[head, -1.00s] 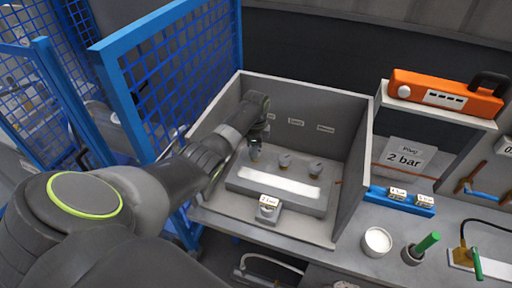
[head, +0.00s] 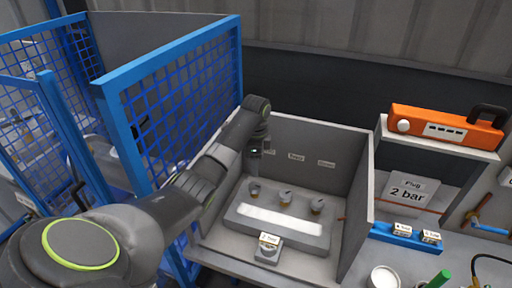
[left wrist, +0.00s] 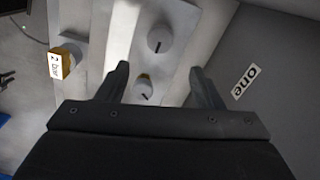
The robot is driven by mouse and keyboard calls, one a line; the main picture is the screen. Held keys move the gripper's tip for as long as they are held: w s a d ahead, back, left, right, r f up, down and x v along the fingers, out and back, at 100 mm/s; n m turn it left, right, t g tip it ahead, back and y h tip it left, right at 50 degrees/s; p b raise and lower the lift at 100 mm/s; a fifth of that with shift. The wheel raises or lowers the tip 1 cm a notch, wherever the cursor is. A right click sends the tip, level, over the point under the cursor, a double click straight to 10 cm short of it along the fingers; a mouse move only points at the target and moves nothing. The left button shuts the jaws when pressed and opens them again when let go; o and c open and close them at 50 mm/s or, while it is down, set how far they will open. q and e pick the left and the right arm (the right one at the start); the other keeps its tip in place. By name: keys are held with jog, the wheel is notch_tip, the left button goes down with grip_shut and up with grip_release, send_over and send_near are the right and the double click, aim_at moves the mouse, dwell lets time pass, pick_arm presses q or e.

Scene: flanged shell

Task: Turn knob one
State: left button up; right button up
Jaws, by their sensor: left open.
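Three small grey knobs stand in a row on a raised panel (head: 240,224) inside an open grey box. The leftmost knob (head: 254,189), the middle knob (head: 286,197) and the right knob (head: 317,207) are apart from each other. My left gripper (head: 254,150) is open and empty above the leftmost knob. In the left wrist view, that knob (left wrist: 143,91) shows between the open fingers of my left gripper (left wrist: 160,76), not touching them as far as I can see. The middle knob (left wrist: 160,39) is beyond. A label reading "one" (left wrist: 244,81) is on the wall at right. My right gripper is not in view.
A small block with a "2 bar" label (head: 269,247) stands in front of the panel. The grey box walls (head: 357,205) enclose the panel at back and right. A blue mesh guard (head: 180,95) stands left. An orange case (head: 445,127) sits on the right shelf.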

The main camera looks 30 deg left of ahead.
pick_arm(q)
notch_tip(320, 180, up, 7)
jog(key=p, duration=0.3)
jog(key=shift+r, duration=0.15)
dwell(0.3)
jog(key=shift+d, duration=0.1)
